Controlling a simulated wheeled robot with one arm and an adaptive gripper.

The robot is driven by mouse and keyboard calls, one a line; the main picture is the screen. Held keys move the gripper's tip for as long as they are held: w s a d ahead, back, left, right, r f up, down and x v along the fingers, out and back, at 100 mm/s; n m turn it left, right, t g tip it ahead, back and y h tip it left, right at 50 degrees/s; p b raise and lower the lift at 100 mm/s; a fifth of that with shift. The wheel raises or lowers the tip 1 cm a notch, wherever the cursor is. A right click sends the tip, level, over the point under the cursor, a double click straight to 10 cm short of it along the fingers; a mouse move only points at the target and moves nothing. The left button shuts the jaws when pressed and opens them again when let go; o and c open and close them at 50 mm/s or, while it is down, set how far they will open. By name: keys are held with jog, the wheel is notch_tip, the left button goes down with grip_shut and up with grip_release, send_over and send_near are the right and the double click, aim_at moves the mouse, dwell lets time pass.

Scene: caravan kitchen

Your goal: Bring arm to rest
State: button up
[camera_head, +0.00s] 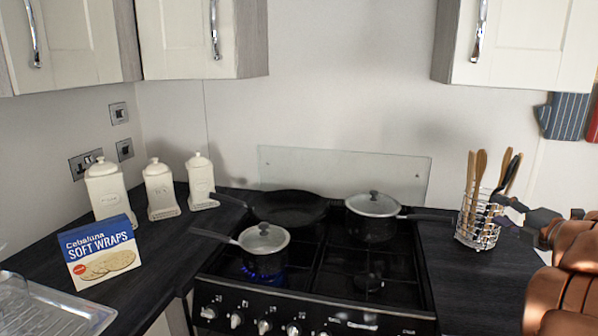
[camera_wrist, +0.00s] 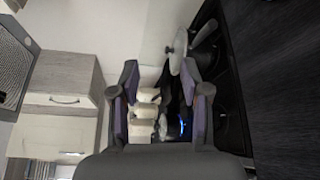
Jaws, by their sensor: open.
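My gripper (camera_head: 508,208) shows at the right edge of the head view, at the end of my orange-brown arm. It points left, over the right counter, and overlaps the wire utensil holder (camera_head: 475,228) in the picture. I cannot tell whether it touches the holder. In the wrist view my gripper (camera_wrist: 166,80) shows its two fingers spread apart, with nothing held between them. The wrist view is turned on its side. Pans and pale canisters (camera_wrist: 144,115) show beyond the fingers.
A lidded saucepan (camera_head: 264,240) sits over a blue flame on the stove (camera_head: 315,292). A frying pan (camera_head: 290,207) and another lidded pot (camera_head: 373,217) stand behind. A soft wraps box (camera_head: 102,252) and glass tray (camera_head: 45,308) are left. Cabinets (camera_head: 520,40) hang above.

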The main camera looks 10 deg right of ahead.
notch_tip(320, 180, up, 4)
jog(key=w+m+g+h, duration=0.2)
jog(key=m+h, duration=0.6)
jog(key=m, duration=0.1)
jog(key=s+a+f+m+g+y, duration=0.1)
jog(key=s+a+f+m+g, duration=0.5)
jog(key=a+f, duration=0.25)
jog(key=s+a+f+m+g+y, duration=0.1)
jog(key=s+a+f+m+g, duration=0.4)
jog(key=s+a+f, duration=0.4)
jog(key=s+a+f+m+g+y, duration=0.1)
jog(key=s+a+f+g+y, duration=0.15)
jog(key=s+a, duration=0.8)
jog(key=s+a+f+m+g+y, duration=0.1)
jog(key=s+a+f+g+y, duration=0.2)
jog(key=s+a, duration=0.75)
notch_tip(320, 180, down, 11)
jog(key=g+b, duration=0.1)
jog(key=b, duration=0.9)
jog(key=s+a+p+v, duration=0.1)
jog(key=s+p+v, duration=0.1)
jog(key=p+v, duration=1.2)
notch_tip(320, 180, up, 2)
jog(key=shift+d+t+h, duration=0.2)
jog(key=shift+t+h, duration=0.15)
jog(key=shift+t, duration=0.1)
